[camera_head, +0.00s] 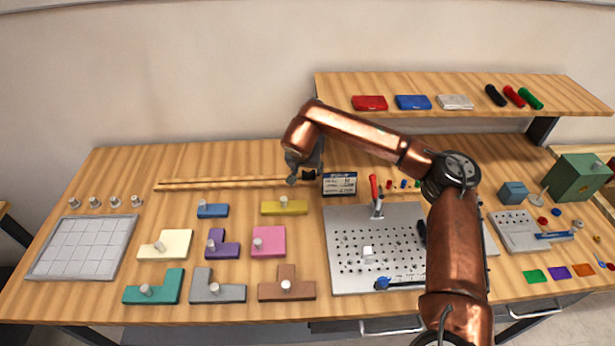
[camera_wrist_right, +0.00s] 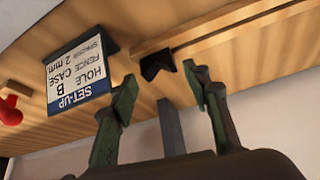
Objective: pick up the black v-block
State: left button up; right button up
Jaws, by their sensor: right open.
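The black v-block (camera_head: 309,175) stands on the wooden table at the back, just left of the set-up sign (camera_head: 339,184) in the head view. In the right wrist view the v-block (camera_wrist_right: 157,64) shows as a small black notched piece just beyond the fingertips and roughly between them. My right gripper (camera_head: 304,172) reaches the v-block from above and behind in the head view. In the right wrist view its fingers (camera_wrist_right: 161,88) are spread, with nothing held. Whether a finger touches the block cannot be told. My left gripper does not show.
The sign (camera_wrist_right: 80,72) stands close beside the v-block. Long wooden strips (camera_head: 225,184) lie to its left. A perforated metal plate (camera_head: 350,280) with a red-handled clamp (camera_head: 375,190) lies in front. Coloured knobbed pieces (camera_head: 268,241) fill the left-centre, and a raised shelf (camera_head: 450,84) stands behind right.

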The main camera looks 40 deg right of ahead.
aim_at(309, 174)
jog(key=x, duration=0.3)
jog(key=shift+d+f, duration=0.1)
jog(key=shift+f, duration=0.05)
jog(key=shift+s, duration=0.1)
jog(key=shift+c, duration=0.2)
jog(key=c, duration=0.9)
jog(key=shift+r, duration=0.2)
